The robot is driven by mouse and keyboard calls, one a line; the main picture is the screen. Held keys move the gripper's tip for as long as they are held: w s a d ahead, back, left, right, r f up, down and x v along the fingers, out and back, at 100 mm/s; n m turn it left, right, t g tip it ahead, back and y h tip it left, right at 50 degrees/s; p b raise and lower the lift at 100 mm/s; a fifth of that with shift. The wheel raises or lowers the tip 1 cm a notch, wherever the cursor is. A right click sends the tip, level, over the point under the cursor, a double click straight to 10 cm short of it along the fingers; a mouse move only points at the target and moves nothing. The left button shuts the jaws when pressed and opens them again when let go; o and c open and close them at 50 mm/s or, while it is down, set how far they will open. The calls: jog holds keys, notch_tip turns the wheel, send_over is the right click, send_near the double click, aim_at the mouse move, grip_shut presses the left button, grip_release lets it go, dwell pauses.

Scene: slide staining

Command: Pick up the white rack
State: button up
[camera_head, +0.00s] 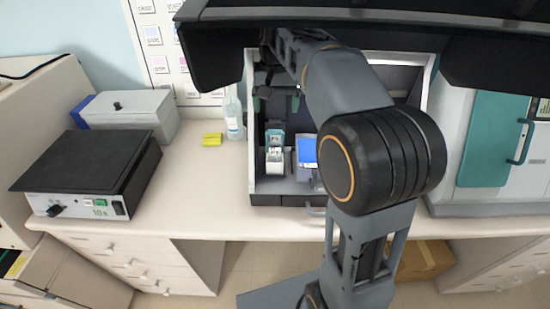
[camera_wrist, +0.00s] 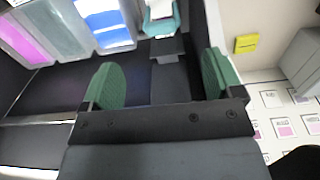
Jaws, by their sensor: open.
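The white rack (camera_head: 275,155) is small and stands inside the open-fronted cabinet, with teal parts at it. In the wrist view its white part (camera_wrist: 158,10) shows at the top edge, above a teal piece, and is cut off by the frame. My arm hides the right part of the cabinet.
A tray with blue liquid (camera_head: 306,152) stands right of the rack; in the wrist view pink (camera_wrist: 28,36), grey and blue trays line up. The cabinet walls (camera_head: 252,150) are close on the left.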

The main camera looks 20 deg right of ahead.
aim_at(275, 130)
jog(key=shift+a+f, duration=0.1)
jog(key=shift+f, duration=5)
jog(key=c, duration=1.3)
jog(key=shift+o, duration=0.2)
